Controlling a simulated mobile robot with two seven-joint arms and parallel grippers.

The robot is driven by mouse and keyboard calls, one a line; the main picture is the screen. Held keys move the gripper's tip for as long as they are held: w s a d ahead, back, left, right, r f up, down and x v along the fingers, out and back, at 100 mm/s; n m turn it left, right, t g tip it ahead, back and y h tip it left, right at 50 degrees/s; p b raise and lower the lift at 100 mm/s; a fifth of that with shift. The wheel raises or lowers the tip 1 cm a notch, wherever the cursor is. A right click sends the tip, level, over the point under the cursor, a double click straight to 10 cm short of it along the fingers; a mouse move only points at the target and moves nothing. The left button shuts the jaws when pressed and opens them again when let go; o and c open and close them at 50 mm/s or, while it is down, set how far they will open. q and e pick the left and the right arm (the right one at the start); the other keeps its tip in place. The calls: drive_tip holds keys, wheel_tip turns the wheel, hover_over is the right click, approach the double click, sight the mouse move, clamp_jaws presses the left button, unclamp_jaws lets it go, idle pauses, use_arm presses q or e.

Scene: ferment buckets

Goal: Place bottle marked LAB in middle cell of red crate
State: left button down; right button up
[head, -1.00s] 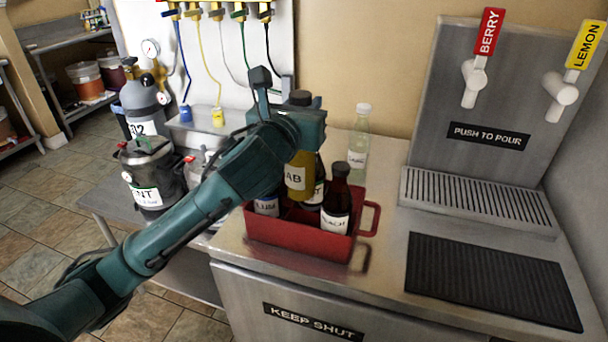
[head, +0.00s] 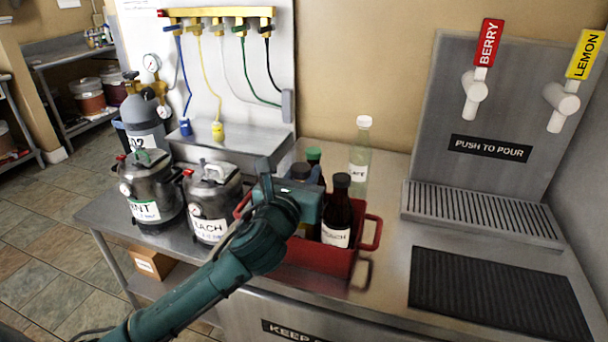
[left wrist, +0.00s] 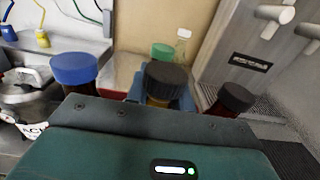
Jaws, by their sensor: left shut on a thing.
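The bottle marked LAB (head: 300,171) is yellowish with a black cap; its label is now hidden behind my arm. My left gripper (head: 306,200) is shut on it, low over the red crate (head: 325,263), with the bottle upright and its lower part down inside the crate walls. The held bottle's black cap (left wrist: 166,78) shows in the left wrist view. A dark bottle (head: 338,212) stands to its right in the crate, and a green-capped one (head: 314,155) behind. A blue-capped bottle (left wrist: 75,70) is to its left in the wrist view. The cell floor is hidden. My right gripper is not in view.
A clear bottle (head: 360,155) with a white cap stands on the counter behind the crate. Two dark kegs (head: 213,202) stand to the left. A drink dispenser (head: 480,150) and black mat (head: 490,292) are to the right.

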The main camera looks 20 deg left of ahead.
use_arm(q)
drive_tip(key=shift+r, duration=0.1)
drive_tip(key=c, duration=1.2)
unclamp_jaws()
drive_tip(key=shift+f, duration=0.2)
